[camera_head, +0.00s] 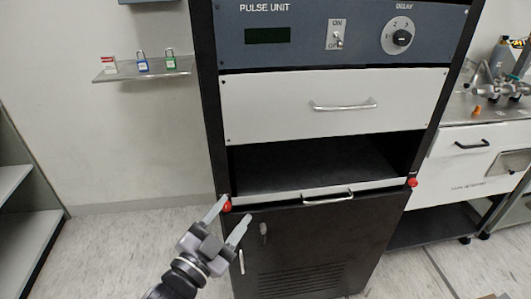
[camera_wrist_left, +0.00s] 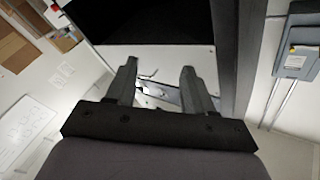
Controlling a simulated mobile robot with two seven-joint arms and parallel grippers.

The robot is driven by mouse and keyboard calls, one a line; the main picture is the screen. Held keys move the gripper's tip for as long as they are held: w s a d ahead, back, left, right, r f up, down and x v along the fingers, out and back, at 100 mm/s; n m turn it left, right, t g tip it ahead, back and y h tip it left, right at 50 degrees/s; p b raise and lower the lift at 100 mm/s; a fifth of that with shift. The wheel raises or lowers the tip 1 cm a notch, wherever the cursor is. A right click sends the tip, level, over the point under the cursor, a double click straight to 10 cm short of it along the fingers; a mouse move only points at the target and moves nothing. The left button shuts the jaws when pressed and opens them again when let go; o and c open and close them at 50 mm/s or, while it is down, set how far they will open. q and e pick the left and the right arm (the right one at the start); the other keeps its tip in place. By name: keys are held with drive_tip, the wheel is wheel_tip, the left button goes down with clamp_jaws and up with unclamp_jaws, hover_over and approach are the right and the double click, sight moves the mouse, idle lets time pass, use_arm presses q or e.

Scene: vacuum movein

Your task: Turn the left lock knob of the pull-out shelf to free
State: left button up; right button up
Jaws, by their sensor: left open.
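The left lock knob (camera_head: 227,206) is small and red, at the left end of the light front strip of the pull-out shelf (camera_head: 280,195). My left gripper (camera_head: 234,210) comes up from below with its two fingers open. In the head view one fingertip overlaps the knob's left edge and the other is lower right of it; I cannot tell whether they touch it. In the left wrist view the open gripper (camera_wrist_left: 158,68) has nothing clearly held, and I cannot make out the knob there. My right gripper is not in view.
A red right knob (camera_head: 412,182) sits at the strip's other end. The shelf has a silver handle (camera_head: 328,196). A black cabinet door (camera_head: 300,245) lies below, a drawer (camera_head: 270,105) above. A wall shelf with padlocks (camera_head: 142,70) is at left. Floor left of the rack is clear.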

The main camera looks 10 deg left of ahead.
use_arm(q)
drive_tip(key=d+r+m+h, duration=0.3)
drive_tip(key=r+m+h, duration=0.2)
drive_tip(key=r, duration=0.3)
drive_tip(key=d+r+m+h+b, duration=0.1)
drive_tip(key=d+r+m+h, duration=0.3)
drive_tip(key=r+m, duration=0.3)
drive_tip(key=shift+w+r+h, duration=0.4)
drive_tip(key=shift+h, duration=0.2)
drive_tip(key=shift+f, duration=0.1)
drive_tip(key=s+a+f+n+y+p, duration=0.1)
drive_tip(key=a+f+n+y, duration=0.3)
drive_tip(key=f, duration=0.3)
drive_tip(key=s+a+f+n+g+y, duration=0.1)
drive_tip(key=a+f+n+y, duration=0.1)
drive_tip(key=f+n+y, duration=0.4)
drive_tip(key=s+a+f+n+y+p, duration=0.1)
drive_tip(key=a+f+n+y, duration=0.2)
drive_tip(key=f, duration=0.4)
drive_tip(key=s+a+f+n+g+y, duration=0.1)
drive_tip(key=s+a+f+n+g, duration=0.1)
drive_tip(key=s+f, duration=0.5)
drive_tip(key=s+a+f+n+g+y, duration=0.1)
drive_tip(key=s+a+f+n+g, duration=0.2)
drive_tip(key=s+f, duration=0.4)
drive_tip(key=shift+s+a+f+n+g+p, duration=0.2)
drive_tip(key=shift+f+n+g+p, duration=0.25)
drive_tip(key=shift+f+n+g, duration=0.6)
drive_tip(key=shift+w+r, duration=0.1)
drive_tip(key=shift+r, duration=0.25)
